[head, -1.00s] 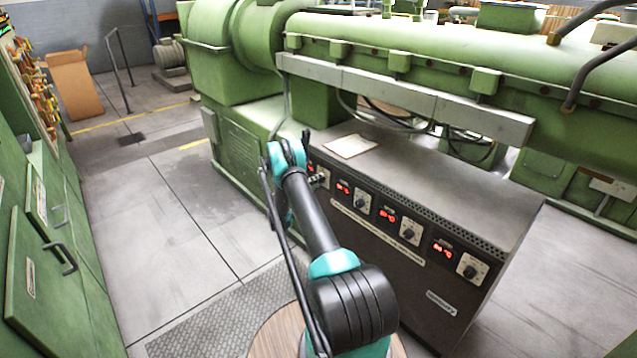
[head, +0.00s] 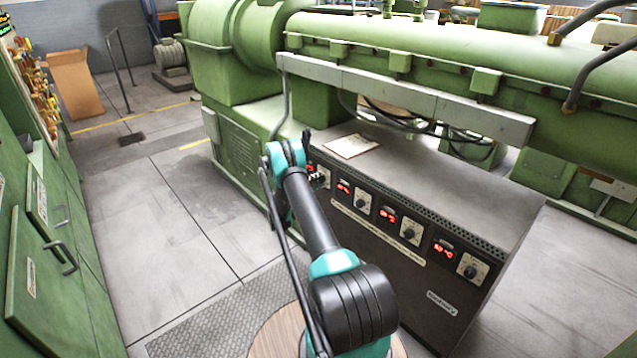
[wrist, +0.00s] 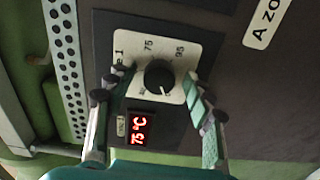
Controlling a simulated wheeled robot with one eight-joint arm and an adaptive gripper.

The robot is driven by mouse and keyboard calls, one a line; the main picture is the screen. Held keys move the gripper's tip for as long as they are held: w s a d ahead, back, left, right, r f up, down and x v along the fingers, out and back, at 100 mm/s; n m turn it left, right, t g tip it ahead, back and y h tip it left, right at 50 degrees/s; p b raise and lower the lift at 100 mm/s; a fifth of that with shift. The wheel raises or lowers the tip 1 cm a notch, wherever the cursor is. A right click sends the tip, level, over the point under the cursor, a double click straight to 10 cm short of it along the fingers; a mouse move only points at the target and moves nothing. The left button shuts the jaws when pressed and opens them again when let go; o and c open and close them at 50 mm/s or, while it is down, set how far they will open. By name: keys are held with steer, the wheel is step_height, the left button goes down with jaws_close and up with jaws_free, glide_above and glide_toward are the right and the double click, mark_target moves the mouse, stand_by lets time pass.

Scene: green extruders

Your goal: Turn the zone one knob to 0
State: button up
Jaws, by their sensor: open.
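The zone one knob is most likely the black round knob (wrist: 159,77) on a white dial plate in the wrist view. The plate shows the marks 75 and 95, and the knob's pointer setting is too small to read. A red display (wrist: 138,128) beside it reads 75 °C. My gripper (wrist: 157,100) is open, with one finger on each side of the knob and no clear contact. In the head view my gripper (head: 315,160) is at the far left end of the control cabinet (head: 400,270), where my arm partly hides the leftmost knob.
Several more knobs and red displays line the cabinet front, including a knob (head: 470,267) at the right. A paper sheet (head: 351,146) lies on the cabinet top. The green extruder (head: 430,50) stands behind.

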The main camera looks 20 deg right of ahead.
steer(key=v, duration=1.2)
steer(key=shift+r, duration=0.1)
steer(key=s+r+m+g+y, duration=0.1)
steer(key=s+r+y, duration=0.3)
steer(key=s+r, duration=0.4)
steer(key=s+r+m+g+y, duration=0.1)
steer(key=s+r+y, duration=0.4)
steer(key=r, duration=0.5)
steer(key=s+a+y, duration=0.2)
steer(key=s+a, duration=0.2)
steer(key=s, duration=0.7)
steer(key=s+a+m+y, duration=0.1)
steer(key=s+a+y, duration=0.2)
steer(key=s, duration=0.9)
steer(key=s+a+y, duration=0.3)
steer(key=s+a, duration=0.3)
steer(key=s, duration=0.5)
steer(key=shift+s+a+r+m, duration=0.25)
steer(key=shift+a+r+m, duration=0.1)
steer(key=shift+r, duration=0.15)
